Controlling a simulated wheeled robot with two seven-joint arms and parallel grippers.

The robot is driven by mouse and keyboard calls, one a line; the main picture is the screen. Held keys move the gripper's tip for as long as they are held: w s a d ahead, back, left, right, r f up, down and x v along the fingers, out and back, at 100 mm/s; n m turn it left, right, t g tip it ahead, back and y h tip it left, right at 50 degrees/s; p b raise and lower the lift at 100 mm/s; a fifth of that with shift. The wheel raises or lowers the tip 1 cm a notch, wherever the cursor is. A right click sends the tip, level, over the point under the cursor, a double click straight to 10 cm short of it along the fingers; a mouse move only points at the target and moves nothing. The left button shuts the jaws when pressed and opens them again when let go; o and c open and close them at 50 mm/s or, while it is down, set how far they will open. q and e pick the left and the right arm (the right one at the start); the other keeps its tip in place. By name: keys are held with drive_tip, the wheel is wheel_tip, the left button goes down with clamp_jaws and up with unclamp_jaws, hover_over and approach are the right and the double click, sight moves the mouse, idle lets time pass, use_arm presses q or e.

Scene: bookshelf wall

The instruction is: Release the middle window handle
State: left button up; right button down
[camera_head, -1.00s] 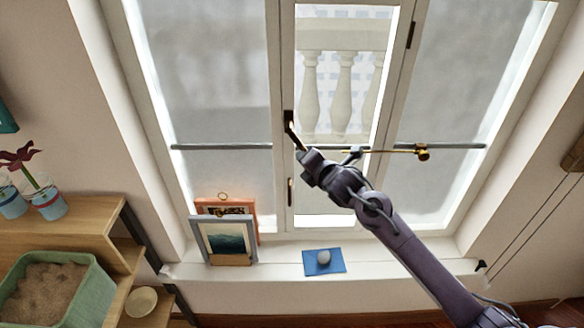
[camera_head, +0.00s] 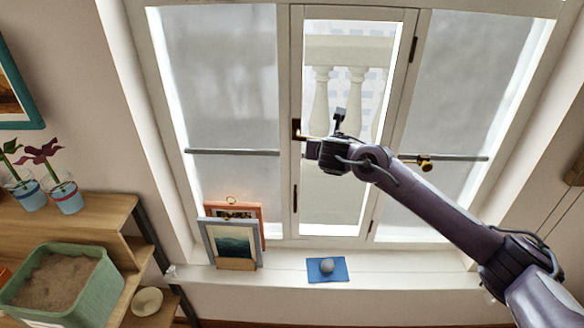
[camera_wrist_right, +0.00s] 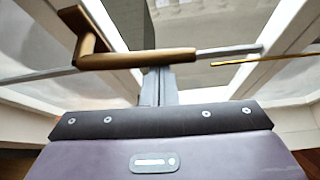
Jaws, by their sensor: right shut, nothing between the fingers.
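The middle window handle is a brass lever (camera_wrist_right: 140,58) on a square base, lying roughly level in the right wrist view. In the head view its dark base plate (camera_head: 296,128) is on the left frame of the middle window, with the lever pointing right. My right gripper (camera_wrist_right: 158,86) is shut and empty, its fingers just below the lever and partly hidden by it. I cannot tell whether they touch. In the head view my right gripper (camera_head: 312,149) is beside the handle, partly hidden by my wrist. The middle window (camera_head: 345,200) looks shut. My left gripper is not in view.
A grey rod (camera_head: 232,152) crosses the side panes, with a brass-ended piece (camera_head: 425,162) at right. A wooden shelf (camera_head: 95,215) stands at left.

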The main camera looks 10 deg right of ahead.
drive_tip(key=shift+r+n+h, duration=0.5)
drive_tip(key=shift+r+h, duration=0.05)
drive_tip(key=shift+h, duration=0.05)
idle(0.3)
